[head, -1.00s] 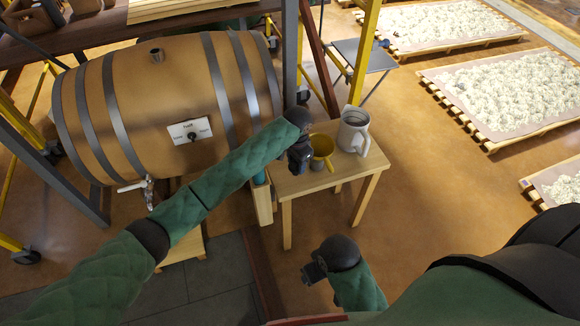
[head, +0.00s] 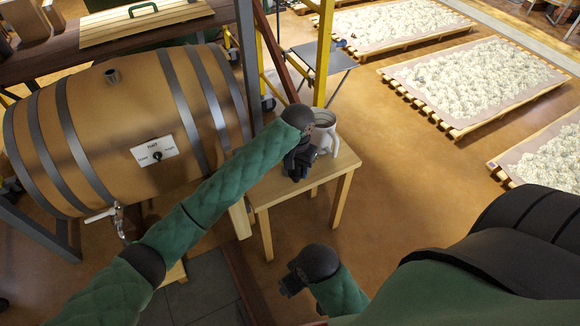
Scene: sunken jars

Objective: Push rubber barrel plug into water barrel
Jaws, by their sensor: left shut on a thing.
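The water barrel (head: 140,110) is a large wooden barrel with dark hoops, lying on its side at the left. A short dark neck (head: 112,76) stands on its top; I cannot tell whether this is an opening or a plug. My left gripper (head: 293,172) is over the small wooden table, to the right of the barrel and away from the neck. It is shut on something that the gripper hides. I cannot make out a rubber plug. My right gripper (head: 288,286) is low in front, apart from the table, and its fingers are too dark to read.
A light pitcher (head: 325,130) stands on the small table (head: 340,165), close behind my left gripper. A tap (head: 108,213) juts from the barrel's lower front. Pallets of white material (head: 470,78) lie at the right.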

